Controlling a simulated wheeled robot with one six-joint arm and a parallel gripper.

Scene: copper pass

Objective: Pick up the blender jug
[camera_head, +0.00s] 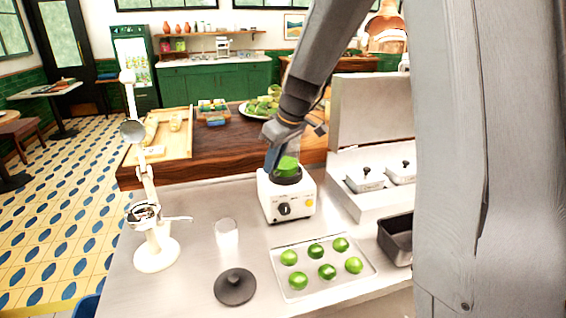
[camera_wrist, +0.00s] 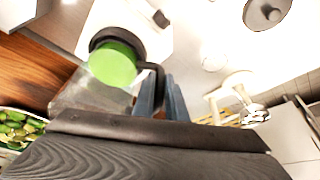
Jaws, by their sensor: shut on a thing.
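The blender jug (camera_head: 287,165) is clear with green contents and a dark collar. It stands upright at the white blender base (camera_head: 288,199), which has a black knob and a yellow button. I cannot tell whether the jug is seated or slightly raised. In the wrist view the jug (camera_wrist: 115,64) shows green inside, with its dark handle (camera_wrist: 152,70) toward my fingers. My gripper (camera_head: 273,158) reaches down from above at the jug's left side. In the wrist view my gripper (camera_wrist: 160,98) has its fingers closed on the handle, partly hiding it.
A tray of limes (camera_head: 286,295), a dark round lid (camera_head: 235,287) and a white cup (camera_head: 227,234) stand in front. A white citrus press (camera_head: 156,252) is at left. A wooden counter (camera_head: 210,152) with a plate of greens (camera_head: 262,106) lies behind. A steel unit (camera_head: 372,110) stands right.

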